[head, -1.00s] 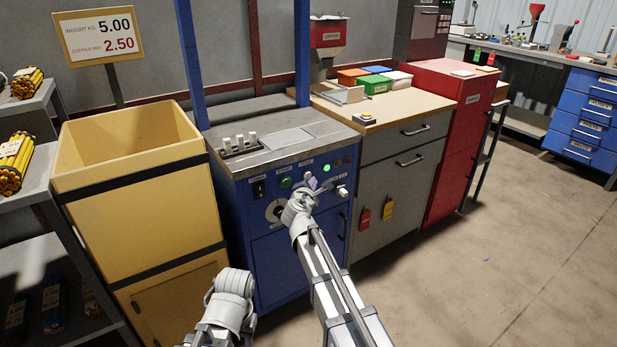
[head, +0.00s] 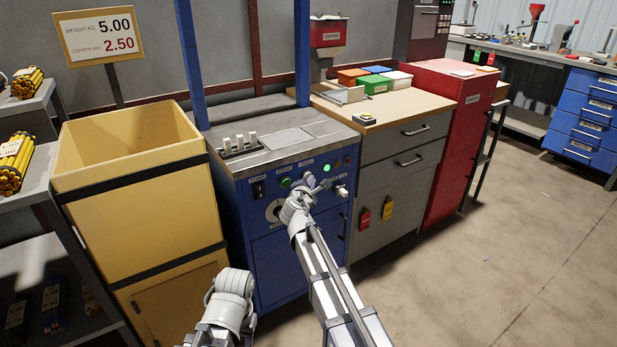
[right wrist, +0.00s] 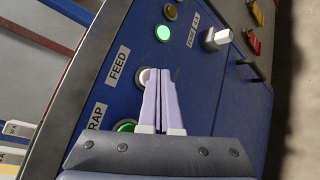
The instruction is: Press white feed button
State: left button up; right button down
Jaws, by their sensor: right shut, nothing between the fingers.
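The white feed button (right wrist: 143,77) shows in the right wrist view beside the FEED label (right wrist: 117,67) on the blue machine's front panel. My right gripper (right wrist: 158,72) is shut and empty, its two pale fingers side by side. Its fingertips lie at the button in the picture and cover its right part. I cannot tell whether they touch it or whether it is pressed in. In the head view, the right gripper (head: 318,186) is in front of the panel. Of my left arm only a grey wrist part shows at the bottom; its fingers are not seen.
A green button (right wrist: 126,126) sits below the feed button in the right wrist view. A lit green lamp (right wrist: 162,33) and a white switch handle (right wrist: 216,37) are nearby. A yellow bin (head: 140,220) stands left of the blue machine (head: 275,255), a grey cabinet (head: 385,185) right.

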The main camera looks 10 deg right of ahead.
jog(key=shift+w+a, duration=0.2)
jog(key=shift+w, duration=0.25)
dwell(0.6)
dwell(0.4)
jog(key=shift+s+d, duration=0.3)
jog(key=shift+s, duration=0.55)
jog(key=s, duration=0.1)
jog(key=s+d, duration=0.1)
jog(key=s, duration=0.2)
jog(key=shift+s+d, duration=0.35)
jog(key=shift+d, duration=0.05)
dwell(0.3)
